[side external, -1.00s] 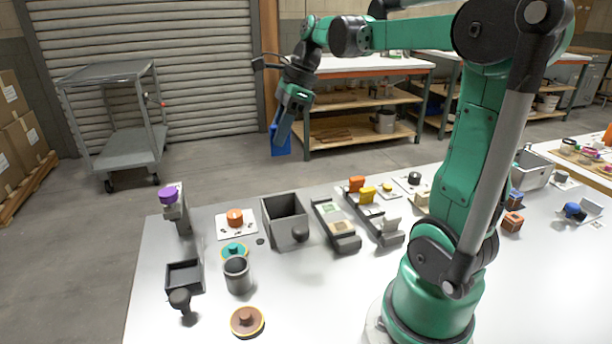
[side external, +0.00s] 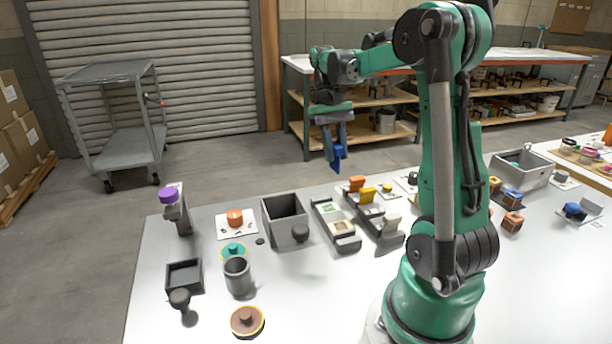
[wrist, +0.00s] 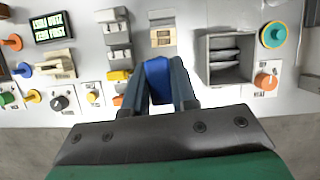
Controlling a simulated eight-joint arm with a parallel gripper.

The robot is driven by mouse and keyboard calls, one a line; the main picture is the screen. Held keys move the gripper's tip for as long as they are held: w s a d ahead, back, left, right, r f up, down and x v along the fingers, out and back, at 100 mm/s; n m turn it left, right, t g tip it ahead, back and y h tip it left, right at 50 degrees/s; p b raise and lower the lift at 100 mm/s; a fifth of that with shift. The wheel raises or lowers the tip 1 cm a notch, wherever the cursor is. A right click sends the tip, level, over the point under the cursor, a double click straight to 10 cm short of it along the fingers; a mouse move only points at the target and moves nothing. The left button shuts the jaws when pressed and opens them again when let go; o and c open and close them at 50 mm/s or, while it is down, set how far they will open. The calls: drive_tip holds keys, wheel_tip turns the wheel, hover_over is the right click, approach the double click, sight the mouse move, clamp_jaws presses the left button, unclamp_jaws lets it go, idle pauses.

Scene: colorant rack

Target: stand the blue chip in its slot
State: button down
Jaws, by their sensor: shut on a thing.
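My gripper (side external: 334,143) is shut on the blue chip (side external: 338,158) and holds it in the air above the table's far edge. A grey rack (side external: 376,228) on the table holds an orange chip (side external: 357,184), a yellow chip (side external: 367,194) and a white chip (side external: 391,219). In the wrist view the rack (wrist: 119,58) lies left of the held chip. The chip is apart from the rack. I cannot clearly tell which slot is the blue one.
A grey tray with inset pieces (side external: 342,240) lies left of the rack. A grey open bin (side external: 287,232) stands further left. The space around the held chip is clear.

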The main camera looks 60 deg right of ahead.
drive_tip(key=s+d+f+n+h, duration=0.2)
drive_tip(key=s+n+h, duration=0.1)
drive_tip(key=n, duration=0.5)
drive_tip(key=s+d+f+n+h, duration=0.1)
drive_tip(key=s+f+n+h, duration=0.1)
drive_tip(key=s+n, duration=0.4)
drive_tip(key=shift+d+n+h, duration=0.4)
drive_tip(key=shift+n+h, duration=0.3)
drive_tip(key=shift+n, duration=0.9)
drive_tip(key=shift+f, duration=0.15)
drive_tip(key=shift+f, duration=2.65)
drive_tip(key=shift+f, duration=0.45)
drive_tip(key=shift+f, duration=0.3)
drive_tip(key=shift+f, duration=0.2)
drive_tip(key=shift+f, duration=0.3)
